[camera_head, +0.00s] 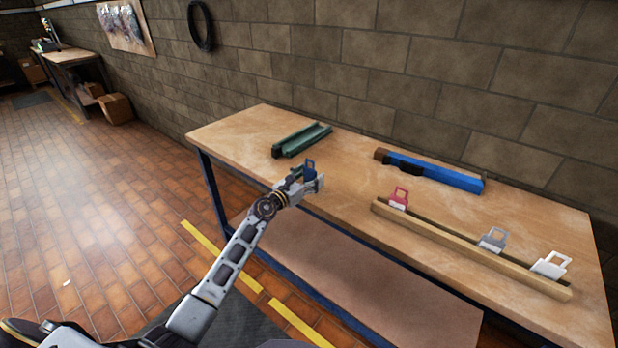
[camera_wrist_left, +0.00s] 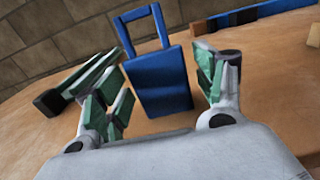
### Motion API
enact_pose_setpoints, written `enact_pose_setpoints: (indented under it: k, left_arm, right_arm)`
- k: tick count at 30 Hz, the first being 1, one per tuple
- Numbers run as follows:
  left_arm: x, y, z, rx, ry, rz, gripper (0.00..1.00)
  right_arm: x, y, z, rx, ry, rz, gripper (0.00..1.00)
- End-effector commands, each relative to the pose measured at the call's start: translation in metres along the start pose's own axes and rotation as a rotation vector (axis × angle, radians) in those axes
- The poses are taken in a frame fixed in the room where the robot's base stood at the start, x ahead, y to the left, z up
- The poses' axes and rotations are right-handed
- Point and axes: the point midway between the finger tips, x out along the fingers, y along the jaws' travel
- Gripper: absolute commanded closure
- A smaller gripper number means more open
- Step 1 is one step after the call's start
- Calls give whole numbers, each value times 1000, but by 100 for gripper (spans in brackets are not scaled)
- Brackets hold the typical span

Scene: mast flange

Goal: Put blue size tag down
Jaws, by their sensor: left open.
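The blue size tag (camera_head: 310,167) is at the left front of the workbench, by my left gripper (camera_head: 306,182). In the left wrist view the blue tag (camera_wrist_left: 160,82) is upright, its loop handle on top, between the two green-padded fingers. The left gripper is open, with a visible gap between the tag and each finger. The tag's lower edge shows against the bench top; I cannot tell for sure whether it touches. A red tag (camera_head: 399,197), a grey tag (camera_head: 493,239) and a white tag (camera_head: 551,264) are on a wooden rail (camera_head: 460,246). My right gripper is not in view.
The wooden workbench (camera_head: 345,190) stands against a block wall. A green channel-shaped piece (camera_head: 302,140) lies at the back left. A blue bar with a brown end (camera_head: 435,172) lies at the back middle. The bench is bare between the blue tag and the rail.

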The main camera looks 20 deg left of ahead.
Motion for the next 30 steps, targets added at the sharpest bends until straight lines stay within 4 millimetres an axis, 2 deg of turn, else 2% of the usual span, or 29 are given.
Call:
enact_pose_setpoints:
  k: [11, 22, 30]
  left_arm:
    - [-5, 0, 2, 0, 1, 0, 30]
    - [-35, 0, 2, 1, 1, 1, 30]
    - [-59, 0, 2, 1, 1, 0, 30]
  right_arm:
    - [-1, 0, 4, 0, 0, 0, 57]
    - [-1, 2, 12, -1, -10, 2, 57]
    - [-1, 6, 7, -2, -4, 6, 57]
